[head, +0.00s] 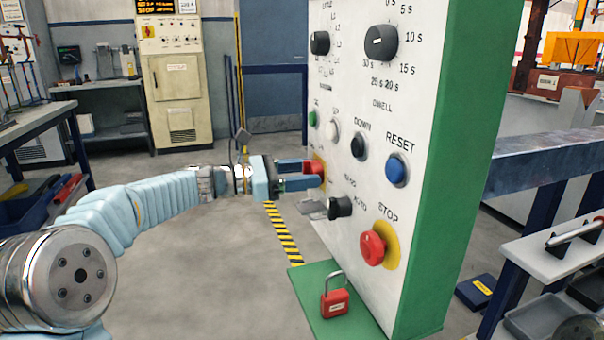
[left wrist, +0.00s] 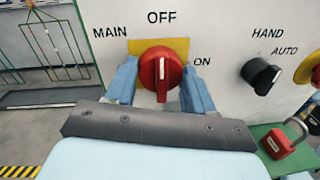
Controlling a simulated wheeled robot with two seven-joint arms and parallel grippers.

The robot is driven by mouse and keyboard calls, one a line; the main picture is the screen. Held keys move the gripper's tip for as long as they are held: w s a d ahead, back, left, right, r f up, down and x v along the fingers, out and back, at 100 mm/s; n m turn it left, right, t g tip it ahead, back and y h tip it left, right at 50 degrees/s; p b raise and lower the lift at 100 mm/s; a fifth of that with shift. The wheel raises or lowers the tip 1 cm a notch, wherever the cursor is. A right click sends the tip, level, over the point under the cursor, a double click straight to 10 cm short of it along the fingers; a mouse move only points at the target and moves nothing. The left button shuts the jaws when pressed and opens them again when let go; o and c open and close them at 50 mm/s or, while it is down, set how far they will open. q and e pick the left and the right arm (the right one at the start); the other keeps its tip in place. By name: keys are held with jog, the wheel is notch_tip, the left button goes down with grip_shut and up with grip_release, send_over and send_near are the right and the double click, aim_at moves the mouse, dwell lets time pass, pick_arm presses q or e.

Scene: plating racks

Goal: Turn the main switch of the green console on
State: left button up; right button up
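The green console (head: 455,150) has a white front panel, seen at an angle in the head view. Its main switch (left wrist: 161,72) is a red rotary knob on a yellow plate, with its white mark upright toward OFF; ON is printed to its right. In the head view the red switch (head: 318,168) is partly hidden by my fingers. My left gripper (head: 303,174) is at the panel, with its blue fingers on either side of the knob. The fingers look spread around the knob; whether they touch its sides is hard to tell. My right gripper is not in view.
Below and right of the main switch are a black HAND/AUTO selector (head: 341,207) and a red STOP button (head: 373,247). A blue RESET button (head: 396,169) is higher. A red padlock (head: 334,300) stands on the green base. A bench with trays is at right.

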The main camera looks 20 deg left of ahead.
pick_arm(q)
jog(key=c, duration=0.5)
jog(key=shift+o, duration=0.2)
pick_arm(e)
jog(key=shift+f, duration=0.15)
pick_arm(q)
jog(key=shift+s+d+f+m+t+y+b, duration=0.15)
jog(key=shift+m+y+b, duration=0.3)
jog(key=shift+m+b, duration=3.3)
jog(key=shift+a+m+t+y+b, duration=0.1)
jog(key=shift+m+t+y+b, duration=0.25)
jog(key=shift+m+b, duration=3.35)
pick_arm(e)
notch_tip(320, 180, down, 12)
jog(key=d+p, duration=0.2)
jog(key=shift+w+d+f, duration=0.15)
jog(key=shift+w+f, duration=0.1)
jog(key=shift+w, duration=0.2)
pick_arm(q)
jog(key=shift+m, duration=1.15)
